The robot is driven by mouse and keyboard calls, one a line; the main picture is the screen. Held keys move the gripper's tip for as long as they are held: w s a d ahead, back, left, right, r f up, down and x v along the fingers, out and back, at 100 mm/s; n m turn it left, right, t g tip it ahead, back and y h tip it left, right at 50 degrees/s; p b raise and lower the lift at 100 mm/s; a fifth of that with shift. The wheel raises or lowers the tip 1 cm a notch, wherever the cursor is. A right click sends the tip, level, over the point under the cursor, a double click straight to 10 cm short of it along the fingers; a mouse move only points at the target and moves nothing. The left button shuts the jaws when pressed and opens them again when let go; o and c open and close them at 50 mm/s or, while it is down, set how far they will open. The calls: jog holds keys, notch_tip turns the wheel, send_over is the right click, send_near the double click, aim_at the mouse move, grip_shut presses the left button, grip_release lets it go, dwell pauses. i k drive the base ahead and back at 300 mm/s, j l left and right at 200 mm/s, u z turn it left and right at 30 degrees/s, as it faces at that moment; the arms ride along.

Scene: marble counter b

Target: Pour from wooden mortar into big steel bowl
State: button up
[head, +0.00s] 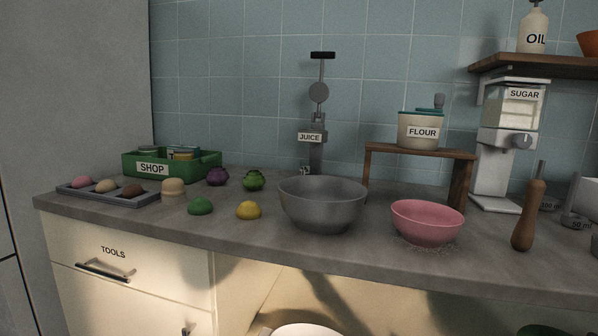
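The big steel bowl (322,205) stands upright on the counter near the middle of the head view. Its outer wall shows, but its contents are hidden from this low angle. I cannot make out a wooden mortar for certain. A small tan, rounded object (173,187) sits at the left; I cannot tell what it is. A brown wooden pestle-like tool (528,216) stands upright at the right. My gripper is not in view.
A pink bowl (427,222) stands right of the steel bowl, with pale grains around its foot. A yellow lump (248,211) and a green lump (200,206) lie to the left. A juice press (317,145) and a wooden stand (420,152) are behind.

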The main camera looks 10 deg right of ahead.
aim_at(320, 204)
jog(key=i, duration=1.65)
